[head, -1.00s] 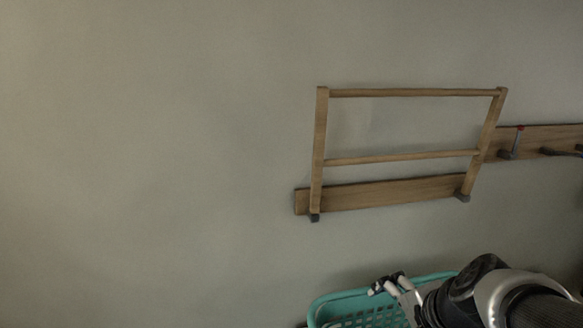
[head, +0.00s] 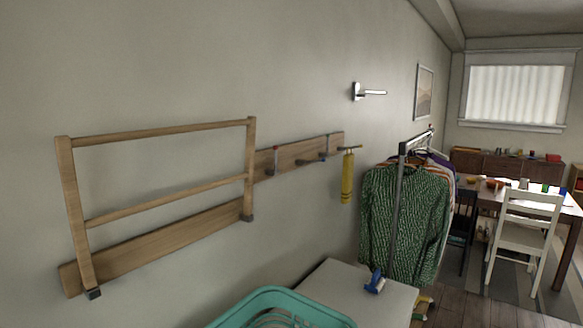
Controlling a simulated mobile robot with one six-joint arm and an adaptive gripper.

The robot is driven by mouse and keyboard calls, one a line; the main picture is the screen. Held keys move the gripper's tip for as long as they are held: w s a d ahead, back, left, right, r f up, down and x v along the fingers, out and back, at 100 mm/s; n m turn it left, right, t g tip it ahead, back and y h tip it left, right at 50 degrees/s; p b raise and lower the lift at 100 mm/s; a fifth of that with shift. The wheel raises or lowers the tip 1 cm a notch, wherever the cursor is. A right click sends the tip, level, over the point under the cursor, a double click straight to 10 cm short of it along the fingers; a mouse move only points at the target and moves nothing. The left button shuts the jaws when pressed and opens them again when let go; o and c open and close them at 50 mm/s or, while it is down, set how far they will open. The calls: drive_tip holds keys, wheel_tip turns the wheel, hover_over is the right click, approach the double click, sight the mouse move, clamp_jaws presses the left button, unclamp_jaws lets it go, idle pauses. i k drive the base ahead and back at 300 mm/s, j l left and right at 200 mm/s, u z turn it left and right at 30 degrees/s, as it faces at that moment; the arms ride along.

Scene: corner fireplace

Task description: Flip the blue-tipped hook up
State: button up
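A wooden hook board (head: 290,155) is on the wall, just right of a wooden drying rack. A red-tipped hook (head: 275,160) stands upright near the board's left end. A dark hook (head: 311,160) further right on the board sticks out, seemingly folded down. Another thin hook (head: 327,146) seems to stand up near the board's right end. I cannot make out a blue tip on any hook at this size. My gripper is not in this view.
The drying rack (head: 160,205) juts from the wall at left. A teal basket (head: 275,296) and a white surface (head: 335,285) with a blue object (head: 375,282) are below. A yellow item (head: 347,178) hangs beside the board. A clothes rail (head: 400,180) stands right.

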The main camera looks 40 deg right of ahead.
sight(323, 159)
drive_tip(key=z, duration=1.55)
